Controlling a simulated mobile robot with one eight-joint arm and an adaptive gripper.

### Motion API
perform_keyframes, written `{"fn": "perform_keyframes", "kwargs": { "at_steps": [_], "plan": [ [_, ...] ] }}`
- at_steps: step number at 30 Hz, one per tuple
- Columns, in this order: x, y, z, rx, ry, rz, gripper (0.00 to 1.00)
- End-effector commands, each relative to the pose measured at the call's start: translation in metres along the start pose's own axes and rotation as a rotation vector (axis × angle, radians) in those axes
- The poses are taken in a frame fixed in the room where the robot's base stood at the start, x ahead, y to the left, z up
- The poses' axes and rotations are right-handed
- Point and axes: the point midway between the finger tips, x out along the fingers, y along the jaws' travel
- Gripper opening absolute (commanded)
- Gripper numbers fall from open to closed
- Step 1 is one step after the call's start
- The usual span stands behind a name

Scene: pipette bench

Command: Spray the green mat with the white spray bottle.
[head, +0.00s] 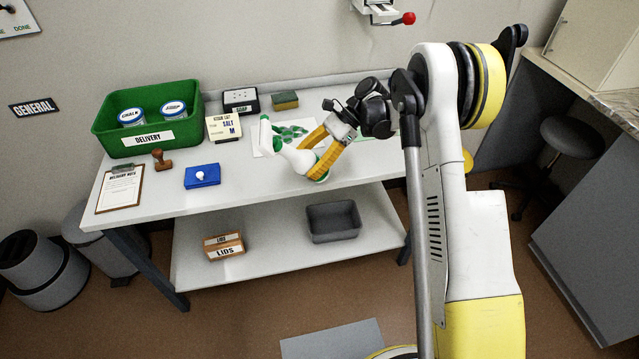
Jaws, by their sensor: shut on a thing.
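The white spray bottle (294,156) is tilted over the back right of the white table, its head with green parts (266,133) towards the left. My gripper (313,153), with yellow fingers, is shut on the bottle's body and covers part of it. Behind the bottle lies a white sheet with green patches (291,132). A green edge (366,138) shows to the right of my gripper. It may belong to the green mat, but my arm hides most of that area. I cannot tell whether the bottle touches the table.
A green delivery crate (187,142) with two tubs stands at the back left. A salt card (223,128), a soap box (241,103), a sponge (285,100), a blue box (203,176), a stamp (161,160) and a clipboard (119,190) are on the table. The table's front middle is clear.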

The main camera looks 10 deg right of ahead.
Motion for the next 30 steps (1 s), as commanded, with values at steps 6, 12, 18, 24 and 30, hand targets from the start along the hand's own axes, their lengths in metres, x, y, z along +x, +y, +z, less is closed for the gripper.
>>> {"fn": "perform_keyframes", "kwargs": {
  "at_steps": [6,12,18,24,30],
  "plan": [
    [-0.028,-0.043,-0.009,0.208,-0.384,-0.39,0.19],
    [-0.071,-0.066,-0.018,0.231,-0.608,-0.593,0.19],
    [-0.086,-0.069,-0.022,0.221,-0.663,-0.626,0.19],
    [-0.08,-0.069,-0.03,0.22,-0.664,-0.626,0.19],
    [-0.066,-0.069,-0.046,0.219,-0.663,-0.625,0.19]
  ]
}}
